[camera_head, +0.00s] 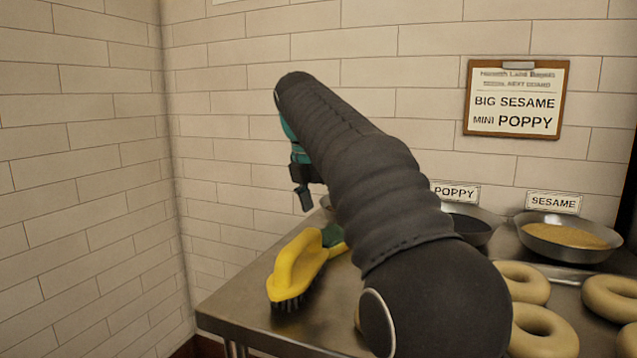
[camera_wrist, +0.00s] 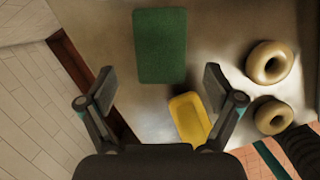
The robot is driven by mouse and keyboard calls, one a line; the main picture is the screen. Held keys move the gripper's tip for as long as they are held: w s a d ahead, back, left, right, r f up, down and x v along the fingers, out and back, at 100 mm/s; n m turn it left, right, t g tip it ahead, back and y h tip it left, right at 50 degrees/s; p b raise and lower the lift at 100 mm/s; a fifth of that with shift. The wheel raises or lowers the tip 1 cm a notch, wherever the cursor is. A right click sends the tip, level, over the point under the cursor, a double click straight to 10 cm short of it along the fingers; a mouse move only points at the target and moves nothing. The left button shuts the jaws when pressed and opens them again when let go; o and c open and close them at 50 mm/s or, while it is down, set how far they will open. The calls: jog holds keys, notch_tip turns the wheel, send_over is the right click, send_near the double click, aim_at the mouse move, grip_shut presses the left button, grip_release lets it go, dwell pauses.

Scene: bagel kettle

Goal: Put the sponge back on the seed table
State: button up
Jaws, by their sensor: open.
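The sponge (camera_head: 334,238) shows a green top and a bit of yellow below it in the head view, partly hidden by my arm and the brush. In the wrist view its green face (camera_wrist: 160,46) is a flat rectangle over the metal seed table (camera_wrist: 215,25). It appears to lie on the tabletop (camera_head: 235,300) in the head view. My gripper (camera_wrist: 160,86) is open and empty, with the sponge ahead of and between its fingers in the picture. In the head view only part of the gripper (camera_head: 304,192) shows, above the table near the wall.
A yellow brush (camera_head: 296,268) with dark bristles lies in front of the sponge; its yellow body (camera_wrist: 190,118) shows near the right finger. Bagels (camera_head: 540,330) and seed bowls labelled POPPY (camera_head: 472,227) and SESAME (camera_head: 568,240) stand right. Tiled walls bound the left and back.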

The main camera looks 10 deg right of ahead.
jog(key=shift+v, duration=2.85)
